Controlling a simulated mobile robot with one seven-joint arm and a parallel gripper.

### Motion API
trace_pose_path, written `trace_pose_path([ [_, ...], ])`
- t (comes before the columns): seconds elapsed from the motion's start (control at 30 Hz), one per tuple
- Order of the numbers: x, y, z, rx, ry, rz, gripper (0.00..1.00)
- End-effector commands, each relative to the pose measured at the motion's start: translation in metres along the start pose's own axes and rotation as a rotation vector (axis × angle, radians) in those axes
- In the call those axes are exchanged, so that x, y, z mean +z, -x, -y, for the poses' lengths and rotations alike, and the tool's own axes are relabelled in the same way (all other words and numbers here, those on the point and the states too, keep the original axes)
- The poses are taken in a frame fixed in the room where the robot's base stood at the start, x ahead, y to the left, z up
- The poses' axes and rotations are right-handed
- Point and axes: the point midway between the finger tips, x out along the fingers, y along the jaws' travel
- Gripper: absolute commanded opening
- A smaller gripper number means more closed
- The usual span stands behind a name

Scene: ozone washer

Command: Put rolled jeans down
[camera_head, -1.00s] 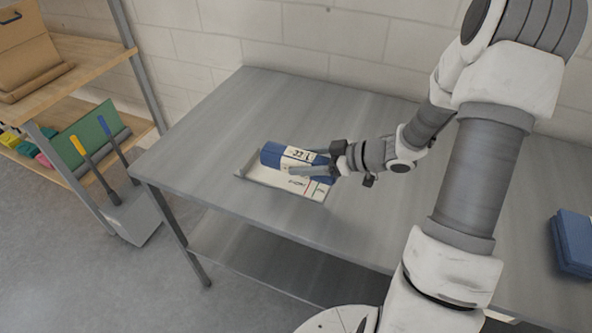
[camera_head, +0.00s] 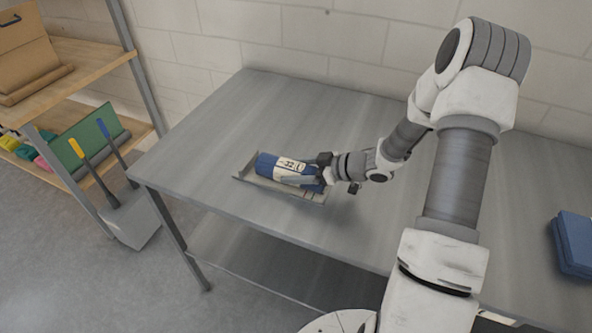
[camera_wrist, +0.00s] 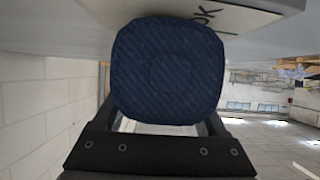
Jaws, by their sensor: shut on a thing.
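The rolled jeans (camera_head: 265,166) are a dark blue roll with a white printed band. They lie lengthwise over a shallow grey tray (camera_head: 243,178) on the metal table. My gripper (camera_head: 303,177) is shut on the right end of the roll. In the wrist view the blue end of the roll (camera_wrist: 168,72) fills the middle between the fingers. I cannot tell whether the roll touches the tray's floor. Part of the tray is hidden behind the roll and gripper.
The grey metal table (camera_head: 215,130) is clear left of and behind the tray. Folded blue cloth (camera_head: 574,243) lies at the table's right end. A wooden shelf (camera_head: 85,55) and a holder with yellow and blue handles (camera_head: 135,222) stand on the left. A block wall is behind.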

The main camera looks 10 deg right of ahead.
Motion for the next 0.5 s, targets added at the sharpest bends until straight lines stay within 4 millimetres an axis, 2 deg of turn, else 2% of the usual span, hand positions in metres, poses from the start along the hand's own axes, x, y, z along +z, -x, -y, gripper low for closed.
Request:
trace_pose_path([
  [0.07, 0.0025, -0.0017, 0.0001, 0.000, 0.000, -0.002, 0.00],
  [0.1, 0.0026, -0.0012, 0.0002, 0.000, -0.001, 0.000, 0.80],
  [0.2, 0.0024, -0.0011, 0.0002, 0.000, -0.001, 0.000, 0.98],
  [0.23, 0.0024, -0.0011, 0.0002, 0.000, -0.001, 0.000, 1.00],
  [0.5, -0.0007, 0.0005, 0.0001, 0.000, 0.000, 0.000, 1.00],
])
